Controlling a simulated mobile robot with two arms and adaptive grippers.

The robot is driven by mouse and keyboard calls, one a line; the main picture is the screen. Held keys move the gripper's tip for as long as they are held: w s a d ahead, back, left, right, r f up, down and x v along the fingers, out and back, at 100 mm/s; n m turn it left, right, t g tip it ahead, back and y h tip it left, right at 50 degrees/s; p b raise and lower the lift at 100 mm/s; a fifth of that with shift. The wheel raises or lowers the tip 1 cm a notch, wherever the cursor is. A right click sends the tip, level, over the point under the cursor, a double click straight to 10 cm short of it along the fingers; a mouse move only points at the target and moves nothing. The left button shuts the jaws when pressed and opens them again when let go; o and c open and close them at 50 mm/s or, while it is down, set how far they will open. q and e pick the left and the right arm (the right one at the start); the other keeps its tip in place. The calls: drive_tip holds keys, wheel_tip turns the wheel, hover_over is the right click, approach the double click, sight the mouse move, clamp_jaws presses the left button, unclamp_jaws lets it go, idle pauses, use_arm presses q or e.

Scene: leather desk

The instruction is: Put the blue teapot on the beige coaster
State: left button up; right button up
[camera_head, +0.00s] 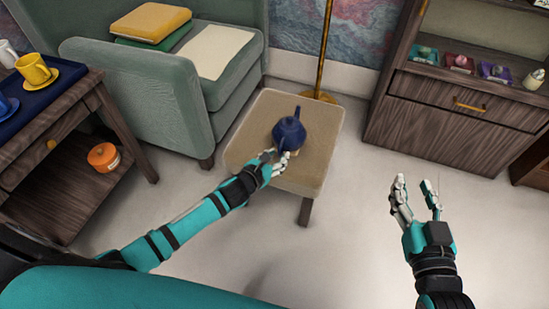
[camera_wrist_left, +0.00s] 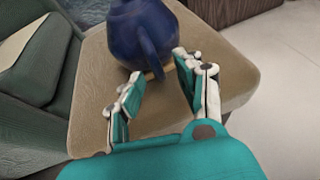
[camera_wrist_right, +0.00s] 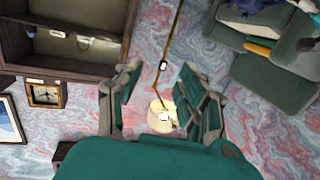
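The blue teapot (camera_head: 289,132) stands on a beige-topped stool (camera_head: 322,125). In the left wrist view the teapot (camera_wrist_left: 140,30) is upright, with its handle toward my left gripper (camera_wrist_left: 158,88). That gripper is open, and the handle's lower end shows just beyond and between its fingertips. In the head view the left gripper (camera_head: 274,160) is at the teapot's near side. I see no grip on the handle. I cannot clearly make out a beige coaster; a small tan edge shows below the teapot. My right gripper (camera_head: 416,190) is open and empty over the floor.
A green armchair (camera_head: 165,85) with yellow and green cushions stands left of the stool. A wooden side table (camera_head: 75,115) holds a blue tray with cups; an orange pot (camera_head: 103,157) sits on its lower shelf. A brass lamp pole (camera_head: 324,50) rises behind. A wooden cabinet (camera_head: 440,110) stands right.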

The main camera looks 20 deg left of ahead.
use_arm(q)
drive_tip(key=shift+r, duration=0.1)
drive_tip(key=s+r+m+g+y+p, duration=0.1)
drive_tip(key=s+r+m+g, duration=0.2)
drive_tip(key=s+m, duration=0.9)
drive_tip(key=s+a+r+m+g+y+p, duration=0.1)
drive_tip(key=s+r+m+g+p, duration=0.1)
drive_tip(key=s+r+m, duration=0.5)
drive_tip(key=s+m+g, duration=0.1)
drive_tip(key=s+m, duration=0.5)
drive_tip(key=m, duration=1)
drive_tip(key=shift+m+p, duration=0.3)
use_arm(e)
drive_tip(key=s+d+f+g+h, duration=0.2)
drive_tip(key=s+d+f+g, duration=0.2)
drive_tip(key=s+f+g, duration=0.5)
wheel_tip(320, 180, down, 3)
drive_tip(key=shift+s+d+g+h, duration=0.2)
drive_tip(key=shift+s+g+h, duration=0.1)
drive_tip(key=shift+s+h, duration=0.15)
use_arm(q)
drive_tip(key=shift+s+a, duration=0.1)
drive_tip(key=shift+a, duration=0.05)
